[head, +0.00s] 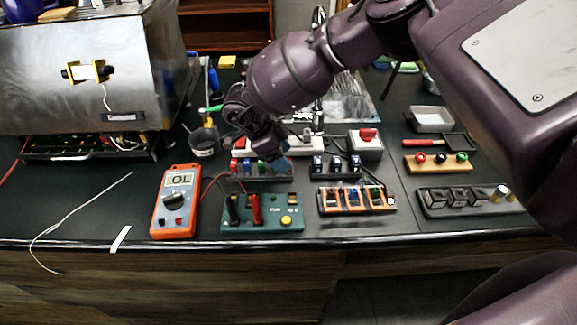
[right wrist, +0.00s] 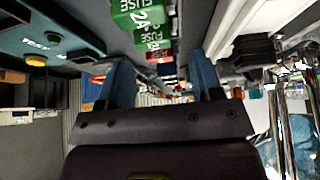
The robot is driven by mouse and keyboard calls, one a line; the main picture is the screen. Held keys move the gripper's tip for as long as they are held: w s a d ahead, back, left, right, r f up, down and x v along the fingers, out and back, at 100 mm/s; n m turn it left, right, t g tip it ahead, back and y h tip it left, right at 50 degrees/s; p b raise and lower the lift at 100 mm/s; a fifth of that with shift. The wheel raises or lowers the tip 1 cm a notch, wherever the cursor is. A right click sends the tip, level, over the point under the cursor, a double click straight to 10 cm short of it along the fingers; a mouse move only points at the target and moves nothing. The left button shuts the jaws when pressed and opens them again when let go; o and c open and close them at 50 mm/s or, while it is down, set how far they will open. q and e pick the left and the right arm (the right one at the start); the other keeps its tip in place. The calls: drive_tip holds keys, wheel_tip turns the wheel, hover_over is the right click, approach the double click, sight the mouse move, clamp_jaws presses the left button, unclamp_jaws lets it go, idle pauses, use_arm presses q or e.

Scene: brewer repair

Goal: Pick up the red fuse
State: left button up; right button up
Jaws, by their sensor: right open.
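The red fuse (head: 234,166) stands at the left end of a dark fuse rack (head: 265,179) in the head view, beside a blue and a green fuse. My right gripper (head: 277,158) is over the right part of this rack, right of the red fuse, and hides part of the rack. In the right wrist view its blue-tipped fingers (right wrist: 163,78) are apart with nothing held between them. Green fuses (right wrist: 134,14) and a small red block (right wrist: 159,56) show beyond the fingers; I cannot tell for sure whether this is the red fuse. My left gripper is out of view.
A green tester (head: 262,225) with leads and an orange multimeter (head: 175,203) stand in front of the rack. An orange-edged tray (head: 357,210) and another dark rack (head: 335,176) are to its right. A switch box (head: 366,146) stands behind.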

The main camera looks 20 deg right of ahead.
drive_tip(key=shift+x, duration=1.2)
drive_tip(key=c, duration=1)
drive_tip(key=shift+r, duration=0.1)
